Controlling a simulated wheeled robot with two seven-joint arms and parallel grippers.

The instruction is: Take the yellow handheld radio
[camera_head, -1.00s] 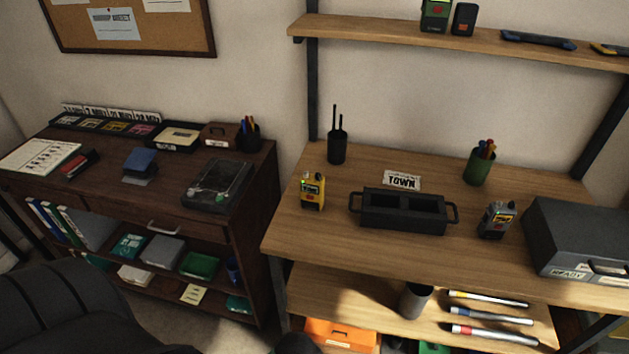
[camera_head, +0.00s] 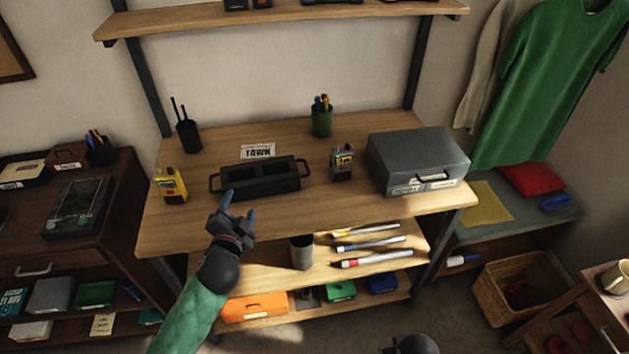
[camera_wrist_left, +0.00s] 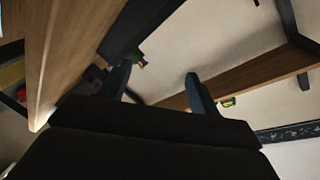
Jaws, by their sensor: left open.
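The yellow handheld radio (camera_head: 171,186) stands upright at the left end of the wooden desk in the head view, left of a black two-slot holder. My left gripper (camera_head: 240,205) is in front of the holder, to the right of the radio and apart from it. Its two fingers are spread and hold nothing. In the left wrist view the open fingers (camera_wrist_left: 158,85) point past the desk edge toward the wall and shelf. I cannot clearly make out the radio in that view. My right gripper is not clearly seen; only a dark part shows at the bottom edge.
The black holder (camera_head: 258,182) sits mid-desk, with a "TOWN" card (camera_head: 258,151) behind it. A grey radio (camera_head: 342,163) and a grey case (camera_head: 415,160) stand to the right. A black cup with antennas (camera_head: 188,137) is behind the yellow radio. Markers lie on the lower shelf (camera_head: 270,272).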

